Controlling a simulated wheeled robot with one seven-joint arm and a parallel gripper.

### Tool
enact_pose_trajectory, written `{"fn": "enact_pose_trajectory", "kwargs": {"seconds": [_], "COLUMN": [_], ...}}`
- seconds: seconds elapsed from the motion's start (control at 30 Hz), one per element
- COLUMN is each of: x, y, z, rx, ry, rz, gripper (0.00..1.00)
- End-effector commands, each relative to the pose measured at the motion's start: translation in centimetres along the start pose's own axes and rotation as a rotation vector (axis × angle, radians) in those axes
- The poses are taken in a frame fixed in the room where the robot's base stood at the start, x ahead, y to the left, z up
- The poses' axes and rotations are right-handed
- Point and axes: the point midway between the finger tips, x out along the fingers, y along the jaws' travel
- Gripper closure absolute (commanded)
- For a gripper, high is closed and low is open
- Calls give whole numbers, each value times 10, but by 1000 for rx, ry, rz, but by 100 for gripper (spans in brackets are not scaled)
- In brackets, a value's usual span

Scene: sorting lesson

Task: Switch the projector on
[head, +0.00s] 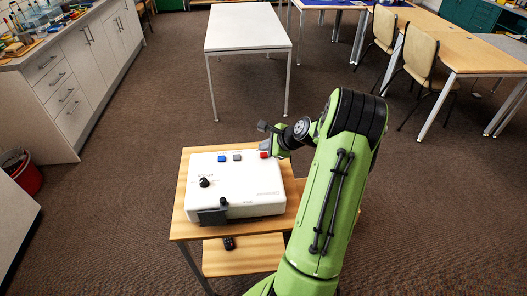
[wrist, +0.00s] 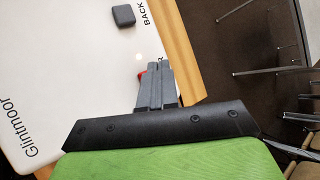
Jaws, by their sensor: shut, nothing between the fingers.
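The projector (head: 245,190) is a white box on a small wooden stand; in the wrist view its white top (wrist: 75,65) reads "Glintmoor". A blue button (head: 222,159), a grey button (head: 237,157) and a red button (head: 264,155) sit along its far edge. In the wrist view the grey button (wrist: 123,15) is next to the word "BACK". My gripper (wrist: 158,70) is shut and empty, its fingertips over the red button (wrist: 142,76), mostly hiding it and its label. I cannot tell whether they touch. A small pale spot shows beside the fingertips.
The wooden stand (head: 180,220) has a lower shelf holding a dark remote-like object (head: 229,243). A black knob (head: 204,183) and a dark lens part are on the projector.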

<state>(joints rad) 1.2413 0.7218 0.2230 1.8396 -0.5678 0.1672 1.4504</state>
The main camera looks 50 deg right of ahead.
Motion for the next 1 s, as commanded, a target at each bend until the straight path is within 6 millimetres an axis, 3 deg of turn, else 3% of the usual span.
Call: {"fn": "enact_pose_trajectory", "kwargs": {"seconds": [0.2, 0.7, 1.0], "x": [-2, -43, -41], "y": [-2, -31, -30], "z": [2, 31, 30], "rx": [0, 0, 0], "ry": [0, 1, 0], "rz": [0, 0, 0], "gripper": [100, 100, 100]}}
